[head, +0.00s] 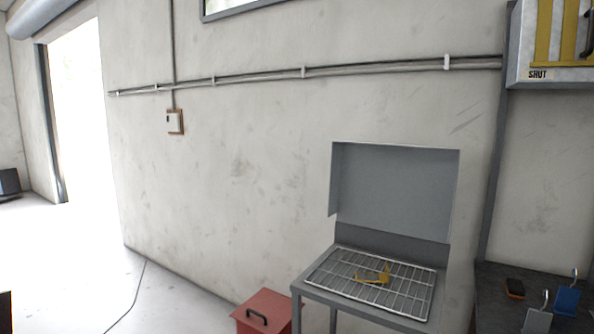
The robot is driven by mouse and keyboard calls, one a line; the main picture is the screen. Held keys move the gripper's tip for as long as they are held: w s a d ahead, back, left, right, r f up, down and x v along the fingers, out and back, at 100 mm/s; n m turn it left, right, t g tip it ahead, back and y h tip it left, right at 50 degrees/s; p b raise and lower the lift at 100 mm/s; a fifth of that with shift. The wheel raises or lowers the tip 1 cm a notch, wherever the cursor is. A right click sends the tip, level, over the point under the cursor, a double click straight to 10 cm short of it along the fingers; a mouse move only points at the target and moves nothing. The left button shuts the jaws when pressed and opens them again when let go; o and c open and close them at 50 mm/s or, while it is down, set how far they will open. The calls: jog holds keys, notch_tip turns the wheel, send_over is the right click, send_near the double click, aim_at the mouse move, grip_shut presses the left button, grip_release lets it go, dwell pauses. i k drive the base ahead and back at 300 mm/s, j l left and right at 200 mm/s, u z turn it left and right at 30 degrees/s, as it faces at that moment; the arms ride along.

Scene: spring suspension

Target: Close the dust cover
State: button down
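The dust cover (395,192) is a grey box-shaped lid with side flanges. It stands raised, roughly upright, at the back of a grey metal stand (340,303) by the wall. A wire rack (410,290) lies exposed on the stand's top. A small yellow part (372,277) lies on the rack. My gripper is not in the head view, so its state and distance from the cover cannot be seen.
A red box (265,310) with a black handle stands left of the stand. A dark bench (495,275) at right holds an orange-and-black item (515,288) and blue (567,300) and grey (538,320) hooked pieces. A cabinet (550,75) marked SHUT hangs above. The floor at left is mostly clear.

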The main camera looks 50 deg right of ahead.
aim_at(405, 191)
jog(key=i+j, duration=0.1)
jog(key=i, duration=0.7)
jog(key=i+j+z, duration=0.15)
jog(key=i, duration=0.65)
jog(key=i+j+z, duration=0.1)
jog(key=i+z, duration=0.3)
jog(key=i+j+z, duration=0.2)
jog(key=z, duration=0.2)
jog(key=i+j+z, duration=0.3)
jog(key=z, duration=0.15)
jog(key=i+j+z, duration=0.55)
jog(key=j, duration=0.25)
jog(key=j+z, duration=0.2)
jog(key=j, duration=0.15)
